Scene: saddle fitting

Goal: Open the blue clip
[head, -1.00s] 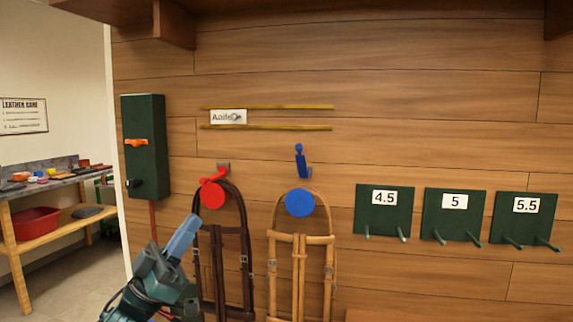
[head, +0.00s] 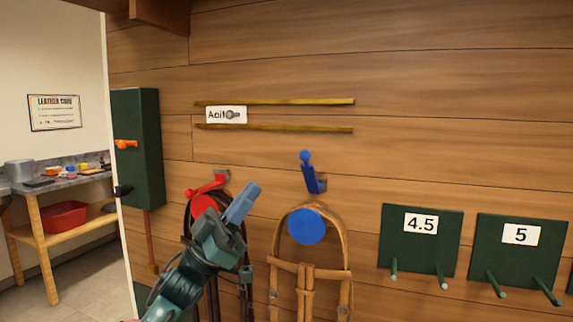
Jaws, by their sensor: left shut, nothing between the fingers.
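The blue clip (head: 311,174) is on the wooden wall. Its lever stands up, leaning slightly left, with a ball at the top, beside a small bracket. Below it is a round blue disc (head: 307,226) with a tan bridle (head: 283,236) hanging around it. My left gripper (head: 244,202) is shut and empty, to the left of the blue disc and lower than the clip, apart from it in the picture. It covers part of the dark bridle and the red disc. My right gripper is not in view.
A red clip (head: 207,187) with a red disc (head: 203,204) is just left of my left gripper. A green box (head: 138,148) with an orange handle is further left. Green panels (head: 421,256) with pegs are at right. A sign (head: 226,114) sits between two brass rails above.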

